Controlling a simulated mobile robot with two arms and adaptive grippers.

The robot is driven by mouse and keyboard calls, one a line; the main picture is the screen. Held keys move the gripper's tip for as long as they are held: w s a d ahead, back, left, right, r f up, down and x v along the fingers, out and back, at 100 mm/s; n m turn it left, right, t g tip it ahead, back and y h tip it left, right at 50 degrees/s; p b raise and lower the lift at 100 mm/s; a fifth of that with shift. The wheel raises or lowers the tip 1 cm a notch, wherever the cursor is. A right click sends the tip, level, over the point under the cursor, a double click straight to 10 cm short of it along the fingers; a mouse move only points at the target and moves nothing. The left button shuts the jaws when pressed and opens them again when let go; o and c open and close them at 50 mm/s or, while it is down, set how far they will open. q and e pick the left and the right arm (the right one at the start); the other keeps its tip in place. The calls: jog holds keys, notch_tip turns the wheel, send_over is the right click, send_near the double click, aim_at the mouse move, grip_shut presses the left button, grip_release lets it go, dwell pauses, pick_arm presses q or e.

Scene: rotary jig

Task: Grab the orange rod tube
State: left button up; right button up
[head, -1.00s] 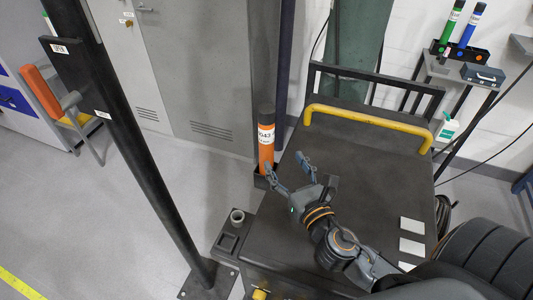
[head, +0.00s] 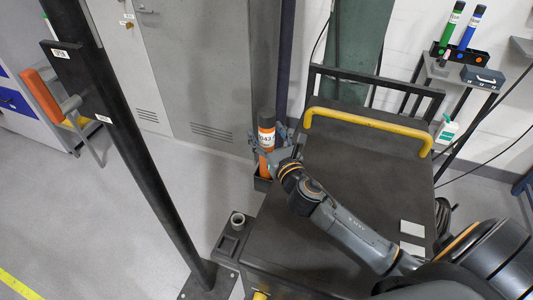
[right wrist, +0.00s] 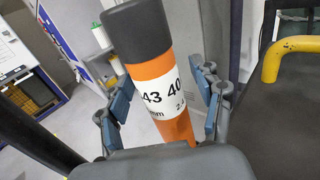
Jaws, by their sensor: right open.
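The orange rod tube (head: 266,141) has a black cap and a white label with black print. It stands upright in a dark holder (head: 262,184) at the left side of the cart. My right gripper (head: 267,147) is at the tube, with its fingers around it at label height. In the right wrist view the tube (right wrist: 158,75) rises between the two open fingers of the right gripper (right wrist: 162,102), with a gap showing on the left side. Its lower end is hidden behind the gripper body. My left gripper is not in view.
The dark cart top (head: 290,230) has a yellow handle (head: 368,121) at its far edge. A black post (head: 140,150) stands at left. A small shelf at back right holds a green tube (head: 451,25) and a blue tube (head: 471,28). A grey cabinet stands behind.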

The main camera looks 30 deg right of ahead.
jog(key=shift+s, duration=0.1)
jog(key=shift+r, duration=0.1)
jog(key=c, duration=0.3)
grip_shut()
jog(key=shift+r, duration=0.1)
